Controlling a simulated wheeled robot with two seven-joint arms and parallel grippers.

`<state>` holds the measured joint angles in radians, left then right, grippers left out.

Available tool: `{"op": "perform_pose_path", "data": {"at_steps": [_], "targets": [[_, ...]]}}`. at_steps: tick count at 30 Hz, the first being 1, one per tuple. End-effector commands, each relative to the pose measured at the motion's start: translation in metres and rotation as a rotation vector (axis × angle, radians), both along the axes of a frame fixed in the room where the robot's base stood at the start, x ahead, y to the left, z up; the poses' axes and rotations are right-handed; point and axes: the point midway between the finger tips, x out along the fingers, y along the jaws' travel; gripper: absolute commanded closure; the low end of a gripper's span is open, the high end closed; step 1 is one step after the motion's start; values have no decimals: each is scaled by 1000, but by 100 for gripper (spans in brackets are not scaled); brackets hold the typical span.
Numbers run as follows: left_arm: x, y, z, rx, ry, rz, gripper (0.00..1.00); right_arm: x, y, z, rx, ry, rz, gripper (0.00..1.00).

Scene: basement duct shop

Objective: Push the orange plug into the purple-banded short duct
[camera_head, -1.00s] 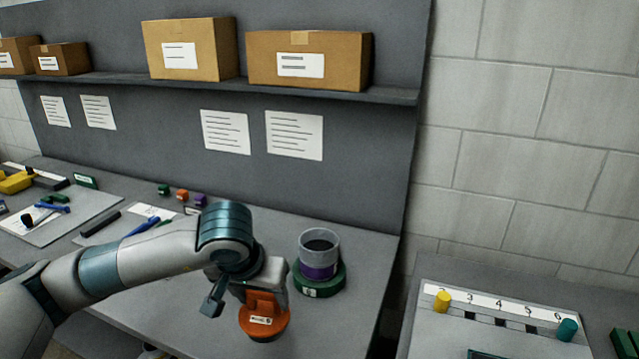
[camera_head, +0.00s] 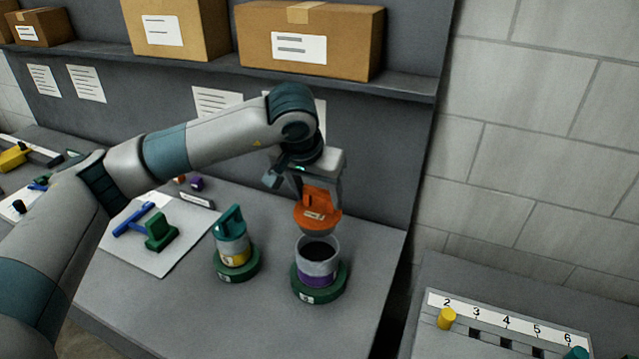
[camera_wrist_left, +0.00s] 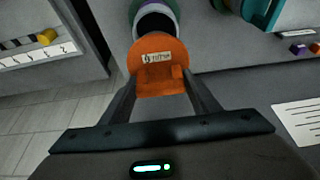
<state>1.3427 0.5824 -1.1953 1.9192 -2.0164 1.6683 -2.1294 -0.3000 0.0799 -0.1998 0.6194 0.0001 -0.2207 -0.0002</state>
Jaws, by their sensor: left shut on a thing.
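The orange plug (camera_head: 318,212) is held in my left gripper (camera_head: 312,187), which is shut on its upper block. The plug's round lower part hangs just above the purple-banded short duct (camera_head: 318,262), a grey open-topped tube with a dark hollow. The duct stands upright in a green ring base (camera_head: 333,284). In the left wrist view the plug (camera_wrist_left: 158,62) sits between the two fingers, and the duct's mouth (camera_wrist_left: 156,20) shows just beyond it, partly hidden by the plug. My right gripper is not in view.
A yellow-banded duct (camera_head: 234,250) with a teal plug stands in another green base to the left. A board with blue and green tools (camera_head: 150,235) lies further left. A shelf with cardboard boxes (camera_head: 310,40) overhangs the back. A numbered rack (camera_head: 500,325) is at the lower right.

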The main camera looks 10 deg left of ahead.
Motion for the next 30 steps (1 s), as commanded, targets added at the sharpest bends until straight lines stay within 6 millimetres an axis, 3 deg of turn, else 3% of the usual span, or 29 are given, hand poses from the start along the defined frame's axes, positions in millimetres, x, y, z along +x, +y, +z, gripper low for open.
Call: {"op": "perform_pose_path", "data": {"at_steps": [14,30], "targets": [[0,0,-6,-1,-1,1,89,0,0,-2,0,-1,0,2],[0,0,-47,0,0,1,89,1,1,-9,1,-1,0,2]]}}
